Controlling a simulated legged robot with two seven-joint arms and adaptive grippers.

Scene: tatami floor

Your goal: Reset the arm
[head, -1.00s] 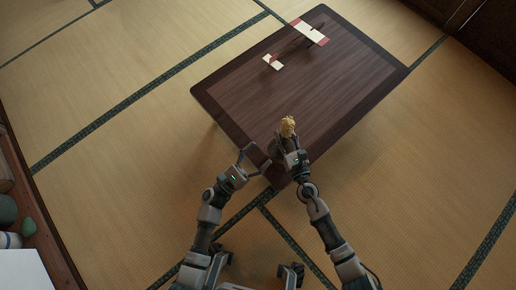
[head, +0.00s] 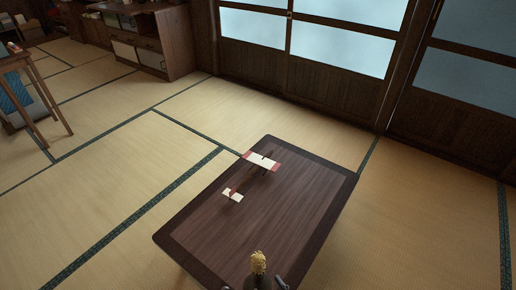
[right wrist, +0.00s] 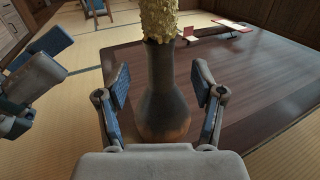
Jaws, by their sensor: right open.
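A dark vase (right wrist: 162,95) with a yellow flower bunch (right wrist: 158,18) stands upright at the near edge of the low dark wooden table (head: 265,205). In the head view only the flower top (head: 258,261) and a little of the vase show, at the bottom edge. My right gripper (right wrist: 161,85) is open, with one finger on each side of the vase and visible gaps between. My left gripper (right wrist: 40,80) shows at the left of the right wrist view, its fingers apart and empty, beside the vase.
A white and red mat (head: 262,160) with a dark item on it and a small white and red piece (head: 232,194) lie on the table. A wooden cabinet (head: 150,42) and a small side table (head: 30,60) stand farther off. Tatami floor around the table is clear.

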